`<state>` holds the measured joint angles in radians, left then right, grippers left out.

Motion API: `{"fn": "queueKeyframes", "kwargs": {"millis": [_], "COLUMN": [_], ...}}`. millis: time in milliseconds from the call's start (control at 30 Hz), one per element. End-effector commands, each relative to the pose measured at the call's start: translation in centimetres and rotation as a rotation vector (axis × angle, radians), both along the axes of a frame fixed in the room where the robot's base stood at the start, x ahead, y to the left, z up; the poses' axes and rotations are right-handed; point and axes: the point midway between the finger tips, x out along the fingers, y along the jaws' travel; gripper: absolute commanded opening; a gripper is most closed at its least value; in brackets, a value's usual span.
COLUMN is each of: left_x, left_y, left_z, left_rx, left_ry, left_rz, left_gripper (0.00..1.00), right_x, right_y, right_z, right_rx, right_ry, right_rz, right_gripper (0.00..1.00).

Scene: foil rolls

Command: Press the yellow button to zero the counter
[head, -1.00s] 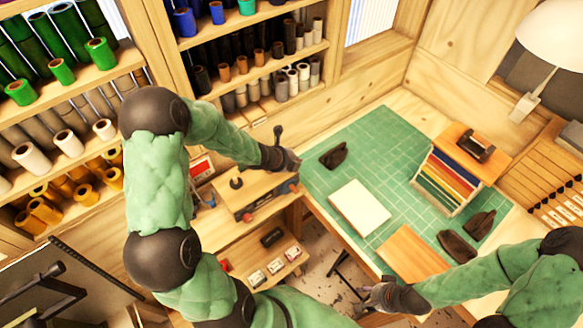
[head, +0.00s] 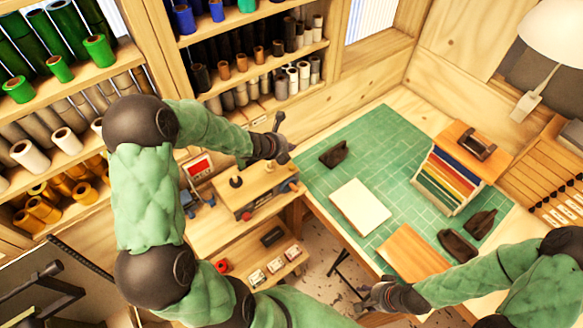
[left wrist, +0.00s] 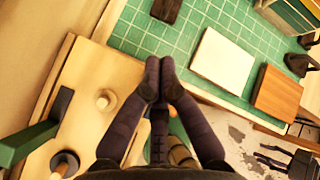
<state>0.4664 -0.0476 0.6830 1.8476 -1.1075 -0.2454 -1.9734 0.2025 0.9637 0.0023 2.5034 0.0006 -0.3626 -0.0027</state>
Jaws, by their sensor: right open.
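A small counter with a red-framed display (head: 199,166) stands behind the wooden bench (head: 222,192), left of my left gripper. I cannot make out a yellow button for certain. A pale round knob (left wrist: 105,99) sits on the wood left of my left fingers in the left wrist view, its colour too washed out to be sure. My left gripper (head: 283,146) is above the bench's right end; its fingers (left wrist: 159,72) are together and empty. My right gripper (head: 372,298) is open and empty, low at the front of the green mat's table.
A black knob (head: 236,181) stands on the bench, and a dark-green tool (left wrist: 30,138) lies left in the left wrist view. The green mat (head: 315,185) holds a white pad (head: 360,206) and a book rack (head: 447,180). Roll shelves (head: 250,84) rise behind.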

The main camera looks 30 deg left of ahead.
Motion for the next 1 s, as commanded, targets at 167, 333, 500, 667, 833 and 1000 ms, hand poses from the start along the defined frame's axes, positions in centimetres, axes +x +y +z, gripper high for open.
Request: {"fn": "queueKeyframes", "kwargs": {"millis": [167,333,500,667,833,1000], "left_x": [0.0,0.0,0.0,0.0,0.0,0.0], "left_y": [0.0,0.0,0.0,0.0,0.0,0.0], "left_z": [-2.2,-4.4,-6.4,-7.6,-8.0,-7.9], "left_rx": [-0.001,0.0,0.001,-0.001,0.0,0.0], "left_ry": [0.001,0.002,0.001,0.0,0.0,0.0], "left_rz": [0.0,0.001,0.001,0.001,0.0,0.0], "left_gripper": [0.0,0.0,0.0,0.0,0.0,0.0], "right_x": [0.0,0.0,0.0,0.0,0.0,0.0], "right_y": [0.0,0.0,0.0,0.0,0.0,0.0], "right_z": [-1.7,-3.3,-5.0,-6.4,-6.8,-6.7], "right_rx": [0.0,0.0,0.0,0.0,0.0,0.0], "right_ry": [0.0,0.0,0.0,0.0,0.0,0.0], "right_rz": [0.0,0.0,0.0,0.0,0.0,0.0], "right_gripper": [0.49,0.49,0.49,0.49,0.49,0.49]}}
